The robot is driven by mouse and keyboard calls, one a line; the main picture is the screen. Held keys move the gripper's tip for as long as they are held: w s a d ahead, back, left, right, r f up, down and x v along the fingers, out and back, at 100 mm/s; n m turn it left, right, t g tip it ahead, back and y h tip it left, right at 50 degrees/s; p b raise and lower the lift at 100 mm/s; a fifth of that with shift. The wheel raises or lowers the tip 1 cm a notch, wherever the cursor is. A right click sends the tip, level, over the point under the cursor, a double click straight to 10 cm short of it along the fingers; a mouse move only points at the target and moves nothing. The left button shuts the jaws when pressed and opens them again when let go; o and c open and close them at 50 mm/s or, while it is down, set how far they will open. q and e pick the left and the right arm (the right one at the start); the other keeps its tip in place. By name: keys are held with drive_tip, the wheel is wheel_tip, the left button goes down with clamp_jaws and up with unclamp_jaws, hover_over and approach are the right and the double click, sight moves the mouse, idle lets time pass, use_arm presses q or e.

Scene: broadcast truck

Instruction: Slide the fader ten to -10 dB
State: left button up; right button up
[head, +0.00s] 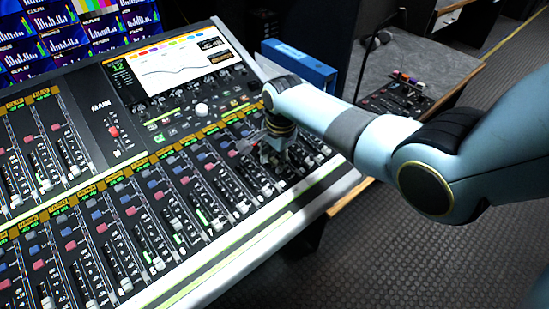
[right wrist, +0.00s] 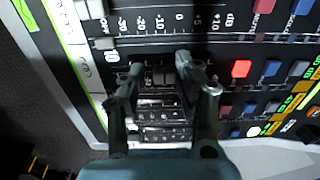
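The mixing console (head: 190,265) has rows of channel strips, each with a fader slot, pale fader caps and a printed dB scale. My right gripper (head: 268,150) is over the right end of the front fader bank, low against the panel. In the right wrist view its two fingers (right wrist: 160,68) are spread apart, with dark panel and small grey parts between them. I cannot tell whether a fader cap is between or touching the fingers. A dB scale (right wrist: 180,20) shows just beyond the fingertips. My left gripper is not in view.
A screen (head: 180,62) and knobs are set in the console's upper panel. Monitors (head: 75,30) stand behind at left. A blue binder (head: 300,65) stands behind the console. A grey desk (head: 430,65) with a small control box (head: 398,95) is at right. Dark floor lies in front.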

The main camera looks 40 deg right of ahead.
drive_tip(key=shift+w, duration=0.1)
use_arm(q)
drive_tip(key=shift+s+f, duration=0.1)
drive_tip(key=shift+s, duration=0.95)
use_arm(e)
wheel_tip(320, 180, up, 12)
drive_tip(key=s, duration=0.1)
drive_tip(key=shift+s, duration=0.4)
drive_tip(key=shift+f, duration=0.1)
